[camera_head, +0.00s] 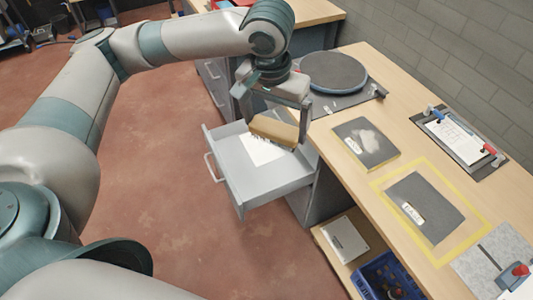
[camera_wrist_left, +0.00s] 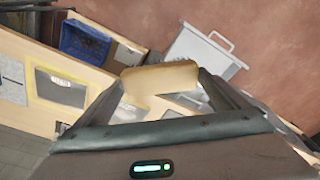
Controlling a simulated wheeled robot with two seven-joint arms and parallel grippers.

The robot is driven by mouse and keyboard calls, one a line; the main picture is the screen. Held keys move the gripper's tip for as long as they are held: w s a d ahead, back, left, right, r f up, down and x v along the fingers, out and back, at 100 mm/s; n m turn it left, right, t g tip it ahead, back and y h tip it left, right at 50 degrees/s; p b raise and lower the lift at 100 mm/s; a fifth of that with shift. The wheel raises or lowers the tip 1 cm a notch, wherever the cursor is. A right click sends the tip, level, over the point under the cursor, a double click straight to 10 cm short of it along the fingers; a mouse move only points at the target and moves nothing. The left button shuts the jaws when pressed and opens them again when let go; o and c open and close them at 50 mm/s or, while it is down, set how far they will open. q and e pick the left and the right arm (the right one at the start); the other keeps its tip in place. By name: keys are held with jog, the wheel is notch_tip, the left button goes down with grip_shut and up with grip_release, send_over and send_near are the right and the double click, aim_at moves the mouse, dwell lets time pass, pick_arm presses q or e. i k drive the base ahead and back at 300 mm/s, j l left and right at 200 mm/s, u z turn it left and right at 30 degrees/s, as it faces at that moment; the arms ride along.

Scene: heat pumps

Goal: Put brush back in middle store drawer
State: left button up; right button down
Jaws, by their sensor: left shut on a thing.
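My left gripper (camera_head: 277,112) is shut on the brush (camera_head: 272,131), a tan wooden block with dark bristles on its underside. In the head view it holds the brush above the open grey drawer (camera_head: 234,181), near the workbench side. A white sheet (camera_head: 262,150) lies in the drawer, partly hidden by the brush. In the left wrist view the brush (camera_wrist_left: 160,78) spans between the fingers, and the drawer (camera_wrist_left: 197,50) shows behind it. My right gripper is not in view.
The wooden workbench (camera_head: 350,58) runs along the right. It bears a round turntable (camera_head: 335,71), dark mats (camera_head: 366,143) and a clipboard (camera_head: 456,138). A blue crate (camera_head: 385,275) stands on a lower shelf. The red floor left of the drawer is clear.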

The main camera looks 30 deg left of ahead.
aim_at(278, 179)
jog(key=i+j, duration=0.1)
jog(key=j, duration=0.25)
jog(key=i+j, duration=0.1)
jog(key=j, duration=0.25)
jog(key=i, duration=0.5)
